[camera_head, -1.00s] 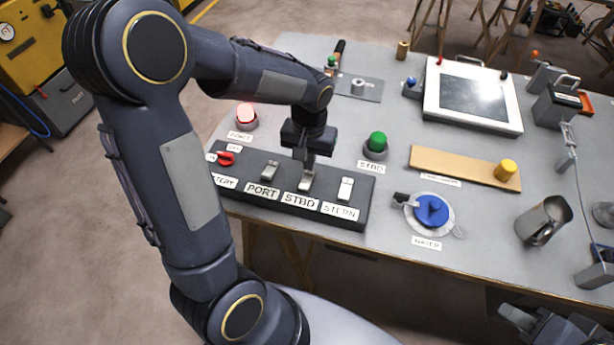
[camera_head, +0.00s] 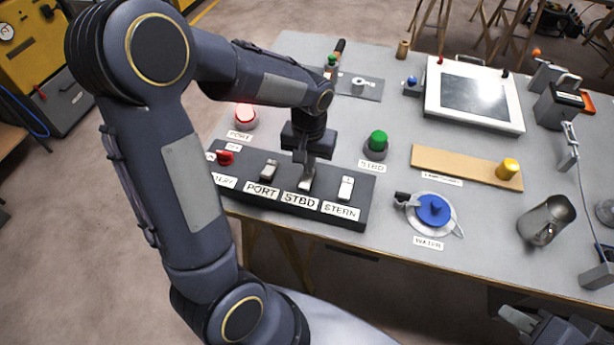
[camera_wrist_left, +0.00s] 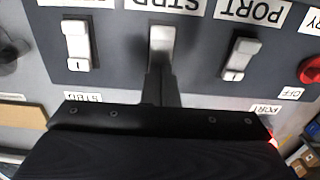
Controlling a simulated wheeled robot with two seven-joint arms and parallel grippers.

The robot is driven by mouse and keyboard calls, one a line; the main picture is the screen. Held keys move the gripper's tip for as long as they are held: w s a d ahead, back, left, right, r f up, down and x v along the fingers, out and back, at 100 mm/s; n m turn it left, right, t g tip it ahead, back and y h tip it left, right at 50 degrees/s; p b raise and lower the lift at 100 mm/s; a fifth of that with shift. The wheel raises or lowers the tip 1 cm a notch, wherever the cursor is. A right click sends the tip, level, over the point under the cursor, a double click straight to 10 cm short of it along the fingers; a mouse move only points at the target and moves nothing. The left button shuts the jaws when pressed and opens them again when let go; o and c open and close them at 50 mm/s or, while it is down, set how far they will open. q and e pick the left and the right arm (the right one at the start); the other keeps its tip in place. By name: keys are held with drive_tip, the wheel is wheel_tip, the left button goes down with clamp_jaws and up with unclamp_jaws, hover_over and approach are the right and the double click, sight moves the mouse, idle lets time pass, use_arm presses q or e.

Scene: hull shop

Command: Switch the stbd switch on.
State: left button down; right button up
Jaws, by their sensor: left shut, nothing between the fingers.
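The dark switch panel (camera_head: 328,215) carries three white rocker switches labelled PORT, STBD and STERN. My left gripper (camera_head: 304,178) is shut and empty, pointing down at the stbd switch (camera_head: 306,184). In the left wrist view the fingers (camera_wrist_left: 160,88) reach the near end of the stbd switch (camera_wrist_left: 161,42) and cover part of it; whether they touch it is unclear. The port switch (camera_head: 269,169) and stern switch (camera_head: 346,188) stand clear on either side. The green STBD lamp (camera_head: 377,140) looks unlit. My right gripper (camera_head: 520,318) shows partly at the lower right edge; its fingertips are unclear.
A red rotary battery knob (camera_head: 225,158) is at the panel's left end. The red PORT lamp (camera_head: 244,114) glows behind it. A blue water valve (camera_head: 433,209), a wooden board (camera_head: 450,165) and a metal mug (camera_head: 545,222) lie to the right.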

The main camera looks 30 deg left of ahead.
use_arm(q)
drive_tip(key=shift+f, duration=0.35)
drive_tip(key=shift+r, duration=0.1)
wheel_tip(320, 180, up, 7)
drive_tip(key=p, duration=0.5)
idle(0.3)
idle(0.4)
drive_tip(key=s+d+r+t+h, duration=0.2)
drive_tip(key=s+r, duration=0.2)
drive_tip(key=s, duration=0.4)
drive_tip(key=s+d+r+m+t+h, duration=0.1)
drive_tip(key=s+d+r+t, duration=0.1)
drive_tip(key=s+r, duration=0.3)
drive_tip(key=s+t, duration=0.1)
drive_tip(key=s, duration=0.3)
drive_tip(key=shift+t+h, duration=0.3)
drive_tip(key=shift+h, duration=0.1)
